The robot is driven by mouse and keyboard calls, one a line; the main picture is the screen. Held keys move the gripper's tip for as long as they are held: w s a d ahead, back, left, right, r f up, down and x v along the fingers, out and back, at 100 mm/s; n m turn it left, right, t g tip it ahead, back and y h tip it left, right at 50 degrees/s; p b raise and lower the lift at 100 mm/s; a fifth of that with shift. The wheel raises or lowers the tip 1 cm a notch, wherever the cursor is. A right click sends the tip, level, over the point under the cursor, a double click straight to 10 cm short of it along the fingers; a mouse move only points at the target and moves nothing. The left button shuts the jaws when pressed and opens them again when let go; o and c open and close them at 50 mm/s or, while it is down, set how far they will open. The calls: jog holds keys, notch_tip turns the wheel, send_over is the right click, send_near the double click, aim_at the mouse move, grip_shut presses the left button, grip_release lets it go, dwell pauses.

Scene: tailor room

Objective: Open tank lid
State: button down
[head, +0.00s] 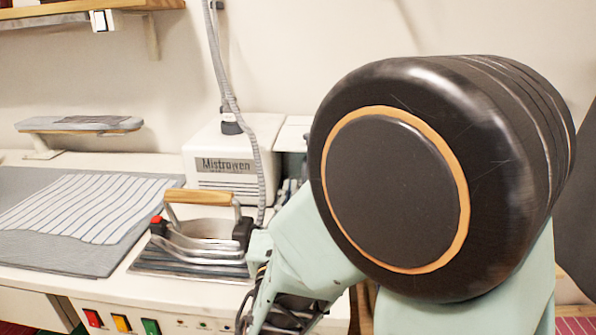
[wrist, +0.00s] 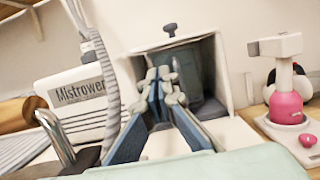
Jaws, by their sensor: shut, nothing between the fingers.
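The white Mistrowen steam unit (head: 222,165) stands on the table against the wall in the head view. It also shows at left in the wrist view (wrist: 85,100). To its right in the wrist view is a white open-fronted housing (wrist: 220,75) with a dark grey tank (wrist: 208,105) inside. A dark knob (wrist: 170,29) sits on top of the housing. I cannot make out a separate lid edge. My gripper (wrist: 162,78) is shut and empty, its fingertips in front of the housing's opening; contact cannot be told. In the head view my arm largely hides the gripper and housing.
An iron (head: 200,235) with a wooden handle stands left of my arm. A grey hose (head: 235,110) hangs over the unit. Striped cloth (head: 85,205) lies at left. A pink-and-white device (wrist: 287,105) stands right of the housing.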

jog(key=x, duration=1)
jog(key=shift+a, duration=0.1)
jog(key=shift+a+r, duration=0.1)
jog(key=shift+r, duration=0.1)
